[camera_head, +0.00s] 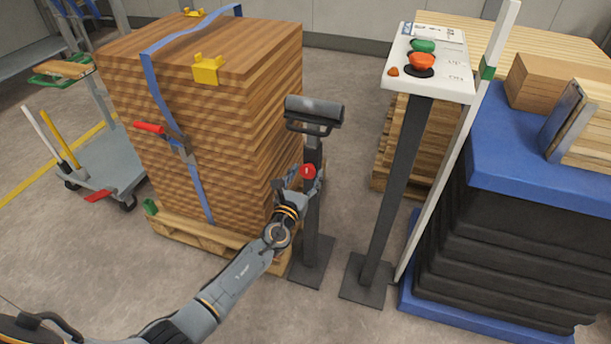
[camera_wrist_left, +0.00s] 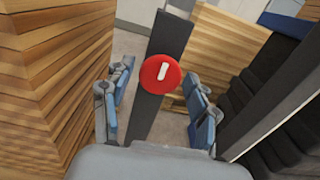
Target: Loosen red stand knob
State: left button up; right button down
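The red stand knob (camera_head: 308,171) sits on the dark upright post of a roller stand (camera_head: 312,212). In the left wrist view the knob (camera_wrist_left: 160,74) is a round red disc with a white mark, on the dark post (camera_wrist_left: 158,110). My left gripper (camera_head: 302,182) is at the post, at about knob height. In the left wrist view its fingers (camera_wrist_left: 158,108) are spread wide, one on each side of the post and knob, with gaps to both. Nothing is held. My right gripper is not in view.
A strapped stack of boards (camera_head: 225,130) on a pallet stands close to the left. A control pedestal (camera_head: 405,180) with green and red buttons and a black bellows lift table (camera_head: 520,240) stand to the right. Bare floor (camera_head: 210,285) lies in front.

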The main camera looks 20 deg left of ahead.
pick_arm(q)
jog(key=c, duration=0.8)
jog(key=shift+o, duration=0.2)
